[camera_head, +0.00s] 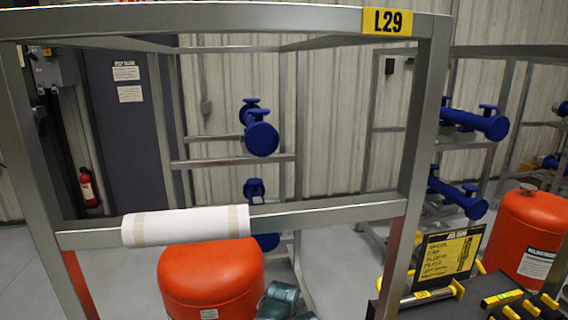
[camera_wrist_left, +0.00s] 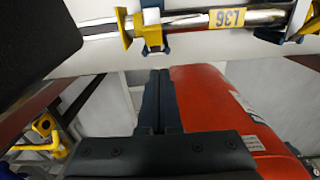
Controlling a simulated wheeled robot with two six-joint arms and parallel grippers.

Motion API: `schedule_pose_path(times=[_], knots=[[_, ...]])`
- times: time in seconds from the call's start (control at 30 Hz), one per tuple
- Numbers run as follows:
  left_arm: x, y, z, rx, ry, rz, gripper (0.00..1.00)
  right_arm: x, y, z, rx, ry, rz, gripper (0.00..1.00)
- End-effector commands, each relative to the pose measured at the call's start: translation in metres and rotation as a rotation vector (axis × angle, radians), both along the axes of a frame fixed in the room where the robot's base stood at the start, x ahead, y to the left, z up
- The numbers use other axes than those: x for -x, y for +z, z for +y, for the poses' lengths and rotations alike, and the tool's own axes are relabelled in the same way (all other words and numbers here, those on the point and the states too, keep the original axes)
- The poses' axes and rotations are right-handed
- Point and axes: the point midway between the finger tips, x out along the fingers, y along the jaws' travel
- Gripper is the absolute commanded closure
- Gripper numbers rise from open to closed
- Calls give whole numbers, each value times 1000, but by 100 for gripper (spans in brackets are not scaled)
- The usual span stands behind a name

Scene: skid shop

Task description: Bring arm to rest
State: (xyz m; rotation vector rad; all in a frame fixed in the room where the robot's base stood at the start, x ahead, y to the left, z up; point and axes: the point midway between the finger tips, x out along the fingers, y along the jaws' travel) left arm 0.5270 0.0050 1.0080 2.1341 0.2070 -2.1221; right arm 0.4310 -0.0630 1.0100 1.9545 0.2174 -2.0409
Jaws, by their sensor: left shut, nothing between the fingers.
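My left gripper (camera_wrist_left: 159,78) shows in the left wrist view, its two dark fingers shut together with nothing between them. It points toward a shiny metal pipe with a yellow L36 tag (camera_wrist_left: 227,17), which lies across the top of the view in yellow and blue holders (camera_wrist_left: 152,30). A red tank (camera_wrist_left: 215,100) is just right of the fingers in that view; I cannot tell the gap. Neither gripper shows in the head view. My right gripper is not in view.
A grey steel frame tagged L29 (camera_head: 388,21) stands close in front, with a white wrapped sleeve (camera_head: 186,227) on its crossbar. Orange tanks (camera_head: 210,280) (camera_head: 528,232), blue flanged spools (camera_head: 262,138) on racks and a black bench with yellow tools (camera_head: 503,299) stand around it. Grey floor shows left.

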Motion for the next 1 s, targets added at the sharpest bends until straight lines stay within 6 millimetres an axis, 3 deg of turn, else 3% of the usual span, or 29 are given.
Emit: schedule_pose_path(times=[0.03,0.33,0.4,0.97,1.0], knots=[[1,12,-10,15,11,7,100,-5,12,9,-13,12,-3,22],[-4,39,-10,15,12,7,100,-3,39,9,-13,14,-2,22],[-3,21,-10,15,11,7,100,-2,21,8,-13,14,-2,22],[5,-44,-12,15,11,5,100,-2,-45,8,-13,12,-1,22],[-4,-40,-12,15,13,5,100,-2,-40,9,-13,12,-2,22]])
